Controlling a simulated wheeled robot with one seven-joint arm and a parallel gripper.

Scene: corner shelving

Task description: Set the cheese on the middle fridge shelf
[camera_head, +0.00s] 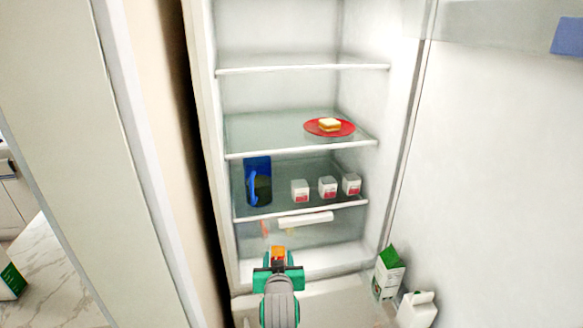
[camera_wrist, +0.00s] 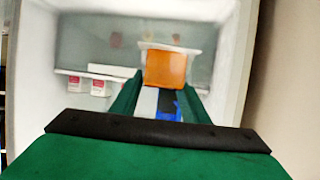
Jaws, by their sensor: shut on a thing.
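My gripper (camera_head: 278,262) is in front of the lower part of the open fridge in the head view, low in the picture. It is shut on an orange block of cheese (camera_head: 278,253). In the wrist view the cheese (camera_wrist: 165,69) sits between the green fingertips (camera_wrist: 160,92). The fridge has several glass shelves with white front edges. One shelf (camera_head: 260,136) carries a red plate (camera_head: 345,131) with a pale yellow-white block (camera_head: 329,124) on it. The shelf below (camera_head: 290,214) holds a blue pitcher and small cups. The top shelf (camera_head: 300,69) looks empty.
The blue pitcher (camera_head: 257,182) stands at the left and several white-and-red cups (camera_head: 327,187) at the right of their shelf. A green-and-white carton (camera_head: 389,270) and a white jug (camera_head: 417,310) are in the open door (camera_head: 500,150). The plate's shelf is free on its left.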

